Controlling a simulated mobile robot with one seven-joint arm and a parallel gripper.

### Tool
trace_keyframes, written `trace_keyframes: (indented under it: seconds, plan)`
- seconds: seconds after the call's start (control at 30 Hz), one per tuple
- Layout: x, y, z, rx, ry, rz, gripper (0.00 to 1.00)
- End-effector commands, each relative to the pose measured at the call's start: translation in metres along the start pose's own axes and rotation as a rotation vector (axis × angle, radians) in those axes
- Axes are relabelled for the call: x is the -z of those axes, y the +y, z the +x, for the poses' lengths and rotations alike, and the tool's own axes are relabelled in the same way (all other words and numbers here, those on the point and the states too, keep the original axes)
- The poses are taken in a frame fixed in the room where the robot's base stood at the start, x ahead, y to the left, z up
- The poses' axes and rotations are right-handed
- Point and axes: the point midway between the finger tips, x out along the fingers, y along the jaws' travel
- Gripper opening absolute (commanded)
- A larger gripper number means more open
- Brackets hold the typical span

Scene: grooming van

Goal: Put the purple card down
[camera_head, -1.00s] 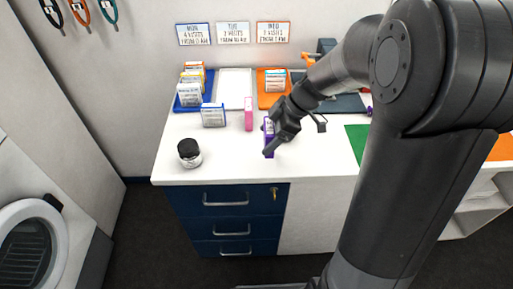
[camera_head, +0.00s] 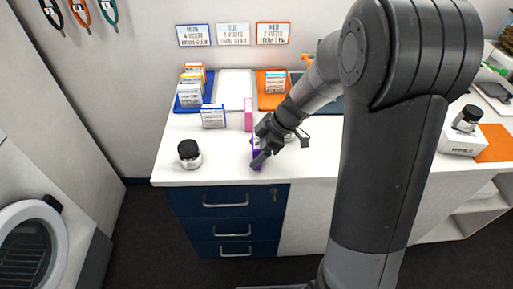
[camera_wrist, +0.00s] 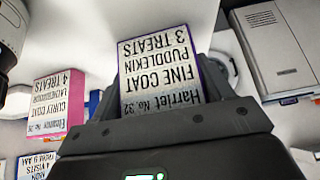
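The purple card (camera_head: 256,160) is a thin upright card with purple edges and a printed white face. In the wrist view the card (camera_wrist: 165,62) stands between the fingers, with its text upside down. My gripper (camera_head: 263,143) is shut on it near the front of the white counter (camera_head: 215,170). The gripper (camera_wrist: 160,125) hides the card's near end in the wrist view. I cannot tell whether its lower edge touches the counter.
A black-lidded jar (camera_head: 189,153) stands to the left. Behind are a blue-edged card (camera_head: 213,117) and a pink card (camera_head: 248,115). A blue tray (camera_head: 179,107), white tray (camera_head: 235,74) and orange tray (camera_head: 265,101) line the wall. Counter between jar and gripper is clear.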

Motion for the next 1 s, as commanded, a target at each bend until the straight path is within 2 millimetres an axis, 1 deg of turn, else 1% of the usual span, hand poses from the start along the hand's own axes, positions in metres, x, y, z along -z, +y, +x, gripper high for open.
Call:
trace_keyframes:
  seconds: [0.03,0.2,0.27,0.47,0.57,0.67,0.73,1.0]
  plan:
    - [0.0,0.0,0.0,0.0,0.0,0.0,0.76]
    - [0.0,0.0,0.0,0.0,0.0,0.0,0.9]
    - [0.0,0.0,0.0,0.0,0.0,0.0,0.94]
    - [0.0,0.0,0.0,0.0,0.0,0.0,0.94]
    - [0.002,0.0,-0.004,-0.001,0.0,-0.001,0.94]
    - [0.002,0.001,-0.016,-0.003,0.0,-0.002,0.94]
    - [0.002,0.001,-0.029,-0.004,0.001,0.0,0.94]
    - [0.001,0.001,-0.088,-0.005,-0.001,-0.001,0.94]
